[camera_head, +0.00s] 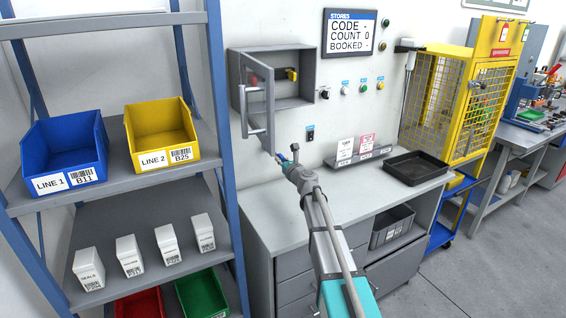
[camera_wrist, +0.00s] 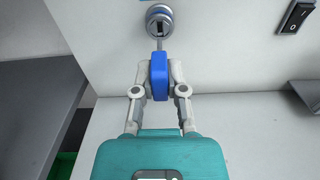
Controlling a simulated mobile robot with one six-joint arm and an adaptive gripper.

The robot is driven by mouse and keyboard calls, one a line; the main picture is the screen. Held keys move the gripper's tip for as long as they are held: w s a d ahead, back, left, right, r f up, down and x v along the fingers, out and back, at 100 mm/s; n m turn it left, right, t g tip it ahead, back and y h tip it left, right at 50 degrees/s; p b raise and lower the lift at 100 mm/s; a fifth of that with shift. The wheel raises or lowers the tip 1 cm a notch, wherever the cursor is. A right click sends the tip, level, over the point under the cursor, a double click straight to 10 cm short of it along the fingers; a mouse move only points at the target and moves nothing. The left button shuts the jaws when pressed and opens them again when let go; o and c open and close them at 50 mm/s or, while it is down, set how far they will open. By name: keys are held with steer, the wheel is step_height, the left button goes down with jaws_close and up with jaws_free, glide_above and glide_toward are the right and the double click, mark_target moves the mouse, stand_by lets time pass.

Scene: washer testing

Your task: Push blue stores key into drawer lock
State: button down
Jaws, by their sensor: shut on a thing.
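The blue key (camera_wrist: 160,78) is held upright in the picture between the two grey fingers of my gripper (camera_wrist: 160,68). Its thin metal shaft points up the picture at a round metal lock (camera_wrist: 159,21) with a dark slot, on a light grey surface. The shaft's end overlaps the lower rim of the lock. I cannot tell if it touches. The slot still shows dark above the shaft. In the head view, my gripper (camera_head: 286,160) is above the back of the grey worktop, with a bit of blue at its tip. The lock is not clear there.
An open wall cabinet (camera_head: 292,70) has its door (camera_head: 257,92) swung out above my gripper. A black rocker switch (camera_wrist: 295,16) is right of the lock. A card holder (camera_head: 358,157) and black tray (camera_head: 416,168) stand right on the worktop (camera_head: 262,195). Shelving (camera_head: 215,90) is close left.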

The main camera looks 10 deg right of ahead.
mark_target(283, 161)
steer(key=shift+x, duration=1.4)
steer(key=shift+x, duration=1.9)
stand_by(3.0)
steer(key=c, duration=0.6)
jaws_free()
steer(key=shift+s, duration=0.1)
steer(key=v, duration=1.1)
steer(key=shift+s+d, duration=0.1)
steer(key=shift+s, duration=0.3)
